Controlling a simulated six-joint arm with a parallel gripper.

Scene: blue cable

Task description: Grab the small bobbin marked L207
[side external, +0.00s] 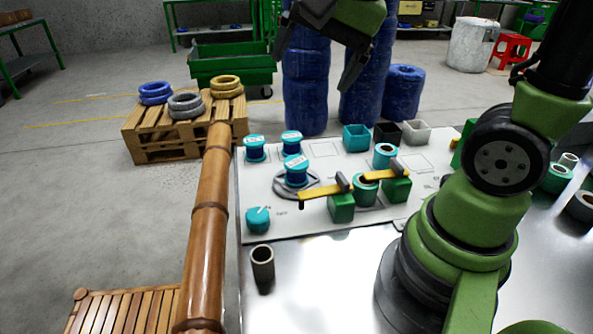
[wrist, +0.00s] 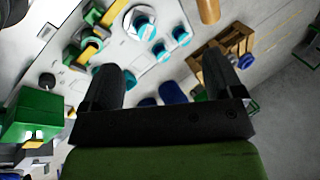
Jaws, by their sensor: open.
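Three small blue-wound bobbins with teal flanges and white top labels stand on the white board. One (side external: 255,149) is at the back left, one (side external: 291,144) is just right of it, and one (side external: 296,171) stands nearer on a grey round base. The label print is too small to read, so I cannot tell which is L207. In the wrist view the bobbins (wrist: 160,52) (wrist: 181,36) (wrist: 143,26) show beyond the fingers. My gripper (side external: 313,68) is open and empty, high above the board and apart from the bobbins.
Green blocks with yellow levers (side external: 341,207) stand right of the bobbins. Small open bins (side external: 356,137) line the back. A teal knob (side external: 258,219) and a dark tube (side external: 262,263) are at the front left. A bamboo pole (side external: 207,220) runs beside the table.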

